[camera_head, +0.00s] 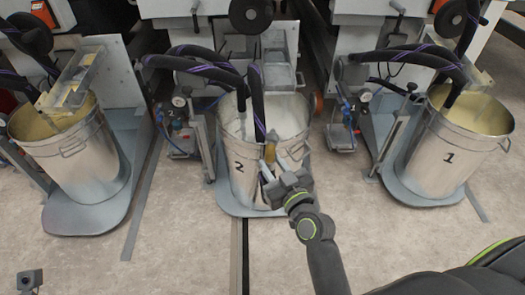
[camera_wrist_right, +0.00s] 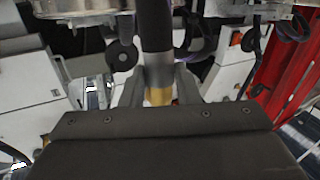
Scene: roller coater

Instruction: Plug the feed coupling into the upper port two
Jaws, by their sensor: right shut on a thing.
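My right gripper (camera_head: 270,165) is shut on the feed coupling, in front of the upper rim of the bucket marked 2. The coupling (camera_head: 270,152) shows as a small brass-coloured piece between the fingers. In the right wrist view the gripper (camera_wrist_right: 160,88) clasps the coupling's brass end (camera_wrist_right: 159,96), below a grey collar. A black hose (camera_wrist_right: 154,28) runs up from it. In the head view a black hose (camera_head: 256,103) hangs down to the coupling. I cannot make out upper port two in either view.
Bucket 2 (camera_head: 228,178) holds white liquid and stands on a grey-blue base. Bucket 1 (camera_head: 446,150) stands at right, another bucket (camera_head: 75,155) at left, both with yellowish liquid. Machine panels and looping hoses (camera_head: 195,62) are behind. The front floor (camera_head: 180,250) is mostly clear.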

